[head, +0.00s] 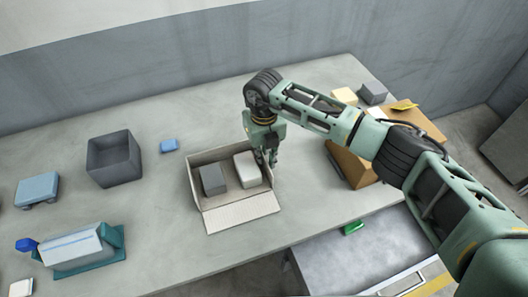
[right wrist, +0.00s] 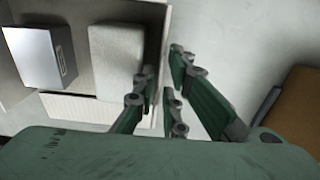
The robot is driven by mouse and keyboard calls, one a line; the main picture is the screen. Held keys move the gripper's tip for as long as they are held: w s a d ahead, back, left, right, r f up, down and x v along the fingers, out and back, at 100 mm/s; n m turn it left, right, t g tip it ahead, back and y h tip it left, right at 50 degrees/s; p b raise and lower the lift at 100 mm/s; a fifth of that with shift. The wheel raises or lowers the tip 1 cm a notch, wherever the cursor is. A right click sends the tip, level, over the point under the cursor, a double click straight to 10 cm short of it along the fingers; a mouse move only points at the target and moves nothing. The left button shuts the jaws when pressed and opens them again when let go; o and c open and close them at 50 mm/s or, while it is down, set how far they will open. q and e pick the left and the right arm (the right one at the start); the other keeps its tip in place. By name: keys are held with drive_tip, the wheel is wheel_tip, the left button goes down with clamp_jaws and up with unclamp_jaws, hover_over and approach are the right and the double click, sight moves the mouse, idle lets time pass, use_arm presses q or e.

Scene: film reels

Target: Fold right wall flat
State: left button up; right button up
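An open light cardboard box (head: 196,179) stands mid-table in the head view, its near flap (head: 240,212) lying out flat on the table. A dark grey block (head: 212,179) and a white block (head: 247,169) sit inside. My right gripper (head: 267,156) is at the box's right side and partly hides the right wall. In the right wrist view that wall (right wrist: 166,52) shows as a narrow upright edge. My right gripper's fingers (right wrist: 170,100) are apart, one on the inner side and others on the outer side. Contact with the wall is unclear. My left gripper is out of view.
A dark grey open bin (head: 114,158) and a small blue block (head: 169,145) stand left of the box. A brown carton (head: 352,167) stands to the right, beyond a strip of clear table. A teal holder (head: 84,252) lies near the left front.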

clamp_jaws()
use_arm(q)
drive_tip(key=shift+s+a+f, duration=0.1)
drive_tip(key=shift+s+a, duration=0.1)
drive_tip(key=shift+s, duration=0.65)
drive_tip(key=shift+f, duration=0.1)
use_arm(e)
drive_tip(key=shift+w+d+f+y+b, duration=0.2)
drive_tip(key=shift+d+y+b, duration=0.35)
drive_tip(key=shift+b, duration=0.4)
drive_tip(key=y+b, duration=0.1)
drive_tip(key=b, duration=0.1)
drive_tip(key=d+g+y+b, duration=0.1)
drive_tip(key=b, duration=0.1)
drive_tip(key=d+y+b, duration=0.1)
drive_tip(key=y, duration=0.1)
drive_tip(key=shift+w+d+f+g+b, duration=0.1)
drive_tip(key=shift+w+f+g+b, duration=0.2)
drive_tip(key=shift+w+f+b, duration=0.1)
use_arm(q)
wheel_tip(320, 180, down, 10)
drive_tip(key=b, duration=0.2)
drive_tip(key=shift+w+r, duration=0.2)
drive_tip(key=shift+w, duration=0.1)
use_arm(e)
drive_tip(key=shift+d+g+y, duration=0.3)
drive_tip(key=shift+d+y, duration=0.05)
drive_tip(key=shift+y, duration=0.4)
